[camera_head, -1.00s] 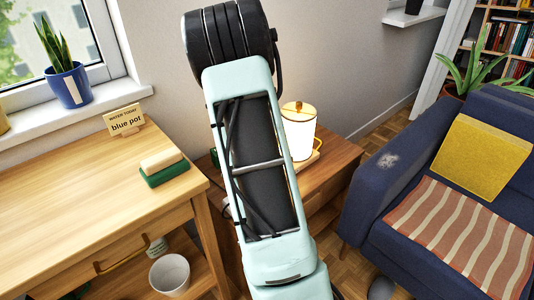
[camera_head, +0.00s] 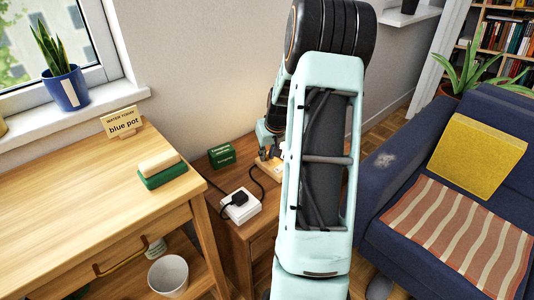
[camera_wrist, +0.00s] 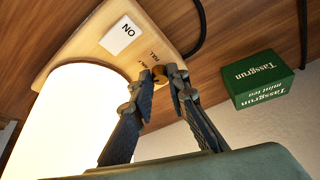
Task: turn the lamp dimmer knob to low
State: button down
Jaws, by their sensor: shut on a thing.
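The lamp's lit white shade (camera_wrist: 75,115) fills the left of the wrist view, on a wooden base (camera_wrist: 100,45). A small brass-brown dimmer knob (camera_wrist: 158,72) sits at the base's edge beside small lettering, and a white plate marked "ON" (camera_wrist: 124,34) is nearby. My gripper (camera_wrist: 165,78) has both fingertips closed around the knob, partly covering it. Which way the knob points is hard to tell. In the head view my gripper (camera_head: 268,152) is at the lamp base (camera_head: 268,174); my arm hides the shade.
A green tea box (camera_head: 221,156) and a white socket block (camera_head: 241,206) with a black plug and cable share the wooden side table (camera_head: 232,172). The desk (camera_head: 75,195) is at left, the blue sofa (camera_head: 390,195) at right.

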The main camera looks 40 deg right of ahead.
dwell(0.3)
jog(key=c, duration=1.9)
grip_release()
jog(key=v, duration=1.2)
jog(key=shift+d, duration=0.1)
